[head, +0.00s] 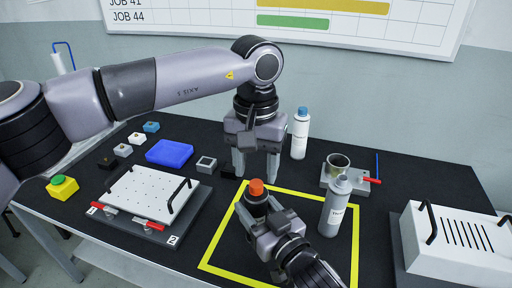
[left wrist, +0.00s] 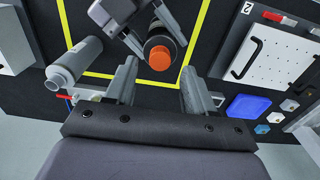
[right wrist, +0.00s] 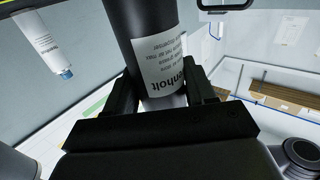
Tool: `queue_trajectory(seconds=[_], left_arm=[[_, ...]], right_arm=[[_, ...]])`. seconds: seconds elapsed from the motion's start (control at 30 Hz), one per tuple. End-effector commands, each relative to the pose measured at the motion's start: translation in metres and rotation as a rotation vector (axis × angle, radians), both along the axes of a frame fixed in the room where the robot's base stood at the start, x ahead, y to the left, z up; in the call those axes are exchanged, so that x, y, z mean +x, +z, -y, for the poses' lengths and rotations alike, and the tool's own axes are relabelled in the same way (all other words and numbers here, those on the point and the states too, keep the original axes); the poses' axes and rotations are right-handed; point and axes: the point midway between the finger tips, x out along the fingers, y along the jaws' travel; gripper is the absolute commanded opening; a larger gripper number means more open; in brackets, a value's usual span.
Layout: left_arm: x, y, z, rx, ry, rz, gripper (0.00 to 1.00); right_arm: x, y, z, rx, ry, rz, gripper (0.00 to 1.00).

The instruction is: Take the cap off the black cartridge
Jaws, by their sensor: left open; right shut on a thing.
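The black cartridge (head: 257,204) stands roughly upright with an orange cap (head: 256,187) on its top end. My right gripper (head: 264,219) is shut on the cartridge body, over the yellow-outlined area. In the right wrist view the cartridge (right wrist: 135,20) with its white label is between the fingers; its cap is out of that view. My left gripper (head: 256,170) is open and empty, fingers pointing down, behind the cap in the head view. In the left wrist view the orange cap (left wrist: 159,58) lies just beyond the open fingertips, apart from them.
A grey bottle (head: 334,212) stands right of my right gripper. A white bottle with blue cap (head: 299,137) stands behind. A metal cup (head: 338,163) sits on a red-handled stand. A slotted white box (head: 456,240) is far right. A perforated plate (head: 146,194) and blue tray (head: 169,152) are left.

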Motion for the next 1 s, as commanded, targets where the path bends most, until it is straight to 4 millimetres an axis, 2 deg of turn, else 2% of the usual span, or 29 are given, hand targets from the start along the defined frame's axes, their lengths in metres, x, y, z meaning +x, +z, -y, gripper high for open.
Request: queue_trajectory(seconds=[0.03,0.2,0.57,0.7,0.73,1.0], left_arm=[[0.0,-0.008,0.0,0.002,0.0,-0.003,0.54],[0.0,-0.025,0.0,0.001,0.002,-0.001,0.54],[0.0,-0.03,0.0,0.001,0.002,0.0,0.54],[0.0,-0.03,0.0,0.001,0.003,0.0,0.08],[0.0,-0.029,0.0,0.001,0.003,0.0,0.0],[0.0,-0.029,-0.001,0.002,0.013,0.002,0.0]], right_arm=[[-0.001,-0.002,0.0,-0.002,0.0,-0.005,0.0],[-0.001,-0.002,0.0,-0.002,0.0,-0.005,0.0],[-0.001,-0.002,0.0,-0.002,0.0,-0.005,0.0],[-0.001,-0.002,0.0,-0.002,0.0,-0.005,0.0],[-0.001,-0.002,0.0,-0.002,0.0,-0.005,0.0],[-0.001,-0.002,0.0,-0.001,0.0,-0.005,0.0]])
